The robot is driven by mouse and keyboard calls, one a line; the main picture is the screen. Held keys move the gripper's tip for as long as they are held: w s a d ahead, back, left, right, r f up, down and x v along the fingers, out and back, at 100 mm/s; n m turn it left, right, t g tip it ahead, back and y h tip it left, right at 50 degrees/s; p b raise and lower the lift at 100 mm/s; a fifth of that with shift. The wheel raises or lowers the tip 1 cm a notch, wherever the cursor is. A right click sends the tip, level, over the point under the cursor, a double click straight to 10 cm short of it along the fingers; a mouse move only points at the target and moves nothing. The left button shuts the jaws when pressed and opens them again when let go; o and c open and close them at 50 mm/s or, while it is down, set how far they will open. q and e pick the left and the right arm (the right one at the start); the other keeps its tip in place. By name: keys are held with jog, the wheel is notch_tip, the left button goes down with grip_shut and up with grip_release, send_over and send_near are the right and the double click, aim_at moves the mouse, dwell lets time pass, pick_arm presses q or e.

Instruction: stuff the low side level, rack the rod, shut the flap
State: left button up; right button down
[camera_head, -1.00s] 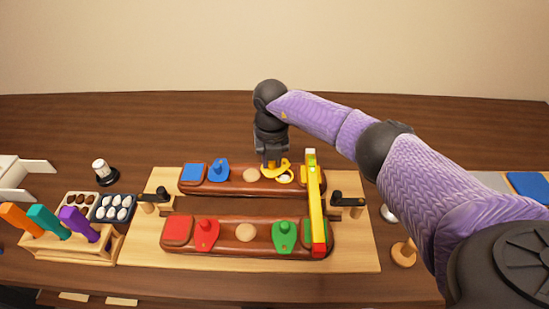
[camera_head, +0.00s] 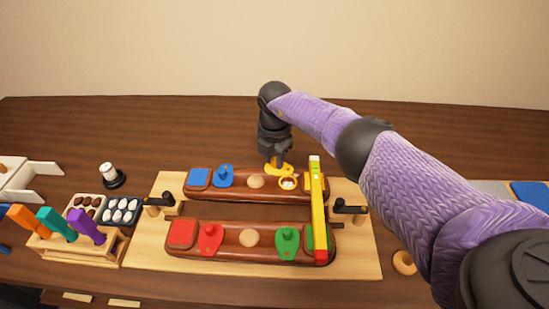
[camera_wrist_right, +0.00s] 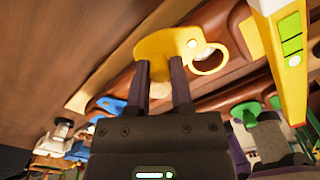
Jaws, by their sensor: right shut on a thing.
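My right gripper (camera_head: 277,160) is shut on the yellow flap (camera_head: 272,167) at the right part of the far brown saddle panel (camera_head: 240,187). The flap, seen in the right wrist view (camera_wrist_right: 160,47), ends in a ring (camera_wrist_right: 208,58), with something white beside or under it. A yellow level bar (camera_head: 318,205) lies across the right ends of the far and near panels. The near panel (camera_head: 270,252) carries a green flap (camera_head: 287,242) and a red flap (camera_head: 210,240). A blue flap (camera_head: 224,177) is on the far panel. My left gripper is not in view.
At left, a wooden rack (camera_head: 68,248) holds purple, teal and orange rods. Behind it are a tray of brown lumps (camera_head: 87,204) and a tray of white lumps (camera_head: 121,210). Black clamps (camera_head: 158,201) (camera_head: 350,207) flank the panels. A wooden ring (camera_head: 404,262) lies at right.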

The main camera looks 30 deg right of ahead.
jog(key=shift+w+m, duration=0.1)
jog(key=shift+m, duration=0.2)
dwell(0.4)
jog(key=c, duration=0.5)
grip_release()
notch_tip(320, 180, up, 10)
jog(key=p, duration=0.3)
jog(key=shift+f, duration=0.1)
